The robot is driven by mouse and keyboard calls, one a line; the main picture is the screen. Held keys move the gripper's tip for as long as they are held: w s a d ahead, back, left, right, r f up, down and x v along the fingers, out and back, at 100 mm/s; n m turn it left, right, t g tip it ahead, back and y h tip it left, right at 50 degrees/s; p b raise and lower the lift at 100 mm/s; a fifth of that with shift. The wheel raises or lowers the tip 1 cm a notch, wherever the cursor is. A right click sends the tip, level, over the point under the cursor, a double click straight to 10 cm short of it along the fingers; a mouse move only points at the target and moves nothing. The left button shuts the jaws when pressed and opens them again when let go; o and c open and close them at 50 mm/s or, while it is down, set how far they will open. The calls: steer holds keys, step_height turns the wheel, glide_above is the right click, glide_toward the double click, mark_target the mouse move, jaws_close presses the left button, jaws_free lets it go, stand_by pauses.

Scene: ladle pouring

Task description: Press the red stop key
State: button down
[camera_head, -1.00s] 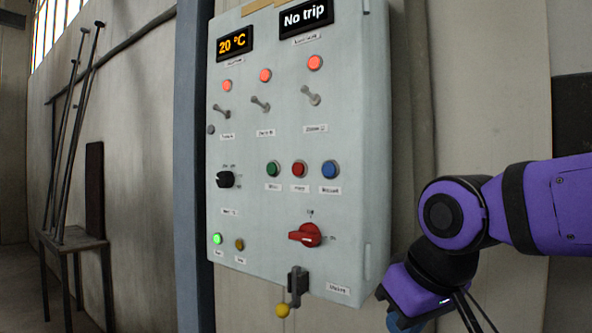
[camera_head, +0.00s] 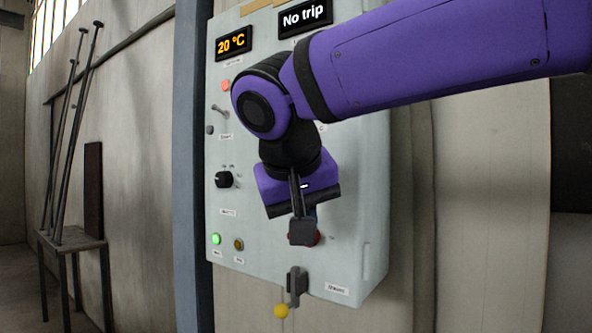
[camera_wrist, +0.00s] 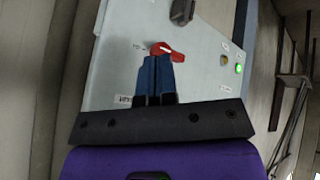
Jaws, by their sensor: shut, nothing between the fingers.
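The grey control panel (camera_head: 345,200) stands upright in front of me. The middle row of keys, with the red stop key, is hidden behind my arm in the head view, and I cannot make out the red key in the wrist view. My gripper (camera_wrist: 155,60) is shut and empty, its blue fingers together in front of the panel. Beyond the fingertips in the wrist view is the red rotary handle (camera_wrist: 172,53), mostly covered in the head view.
The panel also bears a black rotary knob (camera_head: 223,180), a lit green lamp (camera_head: 216,239) and an amber lamp (camera_head: 239,244). A dark lever with a yellow ball (camera_head: 282,311) sits at its lower edge. A small table (camera_head: 70,241) with leaning rods stands far left.

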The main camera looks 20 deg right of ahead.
steer(key=w+a+r+m+t+h, duration=0.1)
steer(key=w+a+r+m, duration=0.1)
steer(key=a+r, duration=0.4)
steer(key=shift+w+a+r+t, duration=0.3)
steer(key=shift+w+a, duration=0.2)
steer(key=shift+a, duration=0.4)
steer(key=w+d, duration=0.4)
steer(key=d, duration=0.3)
steer(key=shift+w+d, duration=0.2)
steer(key=shift+d, duration=0.15)
stand_by(1.4)
steer(key=shift+w+d, duration=0.2)
steer(key=shift+d, duration=0.15)
steer(key=shift+w+d, duration=0.2)
steer(key=shift+d, duration=0.1)
stand_by(0.7)
stand_by(0.4)
steer(key=shift+s+a, duration=0.4)
steer(key=shift+a, duration=0.25)
